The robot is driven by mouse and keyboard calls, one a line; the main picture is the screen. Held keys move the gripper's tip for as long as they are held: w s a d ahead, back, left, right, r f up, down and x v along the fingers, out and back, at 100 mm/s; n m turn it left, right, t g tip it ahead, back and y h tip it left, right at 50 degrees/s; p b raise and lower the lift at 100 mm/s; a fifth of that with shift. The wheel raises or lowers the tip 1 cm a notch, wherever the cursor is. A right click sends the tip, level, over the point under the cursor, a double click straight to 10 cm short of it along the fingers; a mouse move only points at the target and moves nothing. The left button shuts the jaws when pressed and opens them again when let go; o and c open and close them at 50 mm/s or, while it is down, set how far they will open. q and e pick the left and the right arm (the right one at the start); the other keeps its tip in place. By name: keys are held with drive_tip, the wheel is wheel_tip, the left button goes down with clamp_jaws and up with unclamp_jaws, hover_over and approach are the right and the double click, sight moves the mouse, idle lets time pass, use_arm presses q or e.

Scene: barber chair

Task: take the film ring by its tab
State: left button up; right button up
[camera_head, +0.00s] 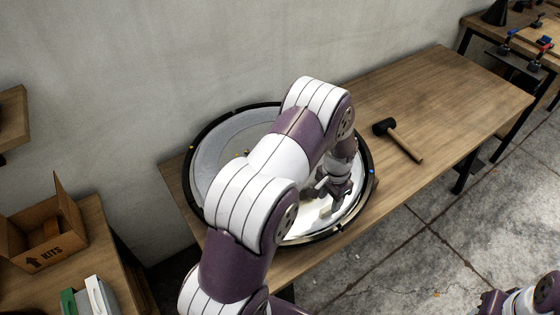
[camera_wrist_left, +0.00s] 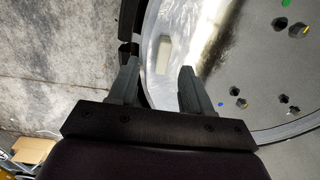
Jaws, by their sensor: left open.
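A large round dish with a black rim (camera_head: 190,150) lies on the wooden table, with a pale, shiny film surface (camera_head: 225,160) inside it. I take this to be the film ring. My left gripper (camera_head: 330,196) is open over its near right part, and my arm hides much of the middle. In the left wrist view, a small pale rectangular piece (camera_wrist_left: 163,55), possibly the tab, lies just beyond and between the open fingertips (camera_wrist_left: 158,72). I see nothing between the fingers. The black rim (camera_wrist_left: 133,25) passes near the left finger.
A black-headed mallet (camera_head: 400,138) lies on the table (camera_head: 440,95) right of the dish. Several small dark, green and yellow bits (camera_wrist_left: 283,22) show on the dish. A cardboard box (camera_head: 45,235) stands on the left bench. The table's right part is mostly clear.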

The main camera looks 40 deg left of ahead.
sight(329, 207)
use_arm(q)
drive_tip(key=f, duration=0.2)
drive_tip(key=w+f+p, duration=0.1)
drive_tip(key=f, duration=0.2)
drive_tip(key=shift+w+f, duration=0.2)
drive_tip(key=shift+f, duration=0.1)
drive_tip(key=shift+s+a+f, duration=0.1)
drive_tip(key=shift+f, duration=0.2)
clamp_jaws()
